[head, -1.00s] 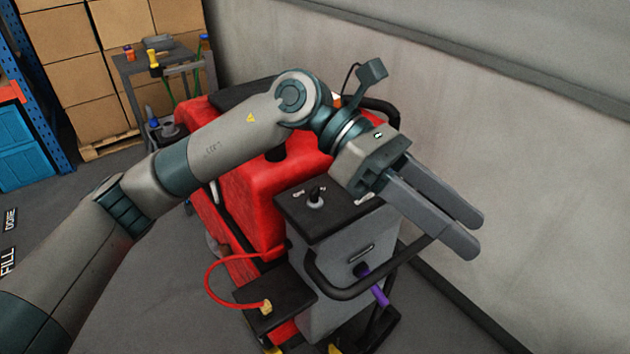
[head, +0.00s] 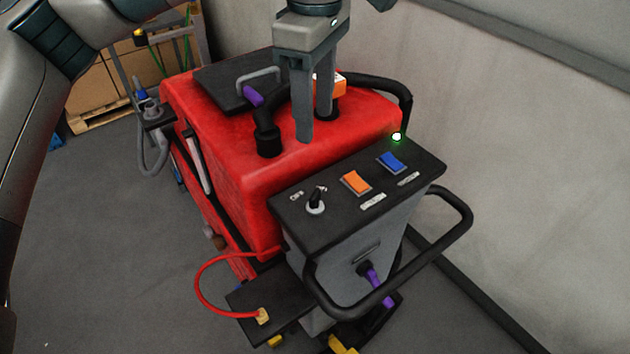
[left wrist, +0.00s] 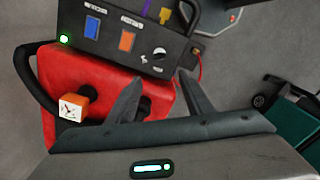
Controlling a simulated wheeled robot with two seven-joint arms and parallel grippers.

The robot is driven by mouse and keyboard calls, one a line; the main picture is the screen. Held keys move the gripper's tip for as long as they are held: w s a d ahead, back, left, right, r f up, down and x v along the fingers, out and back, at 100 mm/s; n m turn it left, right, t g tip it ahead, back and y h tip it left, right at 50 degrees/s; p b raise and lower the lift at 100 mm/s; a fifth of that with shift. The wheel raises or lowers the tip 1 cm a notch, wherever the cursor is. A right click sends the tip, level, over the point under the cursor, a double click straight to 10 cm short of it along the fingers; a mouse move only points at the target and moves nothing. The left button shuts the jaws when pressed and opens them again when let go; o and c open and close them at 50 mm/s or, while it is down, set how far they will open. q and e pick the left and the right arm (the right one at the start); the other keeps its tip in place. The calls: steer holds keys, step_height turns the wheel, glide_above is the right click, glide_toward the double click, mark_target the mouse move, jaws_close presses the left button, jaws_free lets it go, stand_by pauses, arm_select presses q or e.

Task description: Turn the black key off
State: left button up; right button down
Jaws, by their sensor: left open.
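The black key (head: 316,196) stands in a light round switch at the left end of the black control panel (head: 335,222). In the left wrist view the key (left wrist: 160,52) shows at the panel's right part. A green light (head: 397,136) glows at the panel's far corner. My left gripper (head: 315,130) is open and empty, with its fingers pointing down over the red machine body, behind the panel and apart from the key. Its fingers also show in the left wrist view (left wrist: 158,95). My right gripper is not in view.
An orange rocker switch (head: 356,182) and a blue one (head: 391,161) sit right of the key. A black handle bar (head: 466,215) loops around the panel's front. A black hose (head: 266,138) and an orange box (head: 330,82) are near my fingers. Grey floor lies left.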

mark_target(315, 194)
arm_select(q)
step_height(315, 194, down, 16)
steer(key=p, duration=0.7)
steer(key=shift+r, duration=0.1)
steer(key=shift+f+p, duration=0.3)
steer(key=shift+f, duration=0.6)
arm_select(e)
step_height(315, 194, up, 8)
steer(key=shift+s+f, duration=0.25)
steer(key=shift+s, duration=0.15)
arm_select(q)
steer(key=c, duration=1)
steer(key=shift+c, duration=0.2)
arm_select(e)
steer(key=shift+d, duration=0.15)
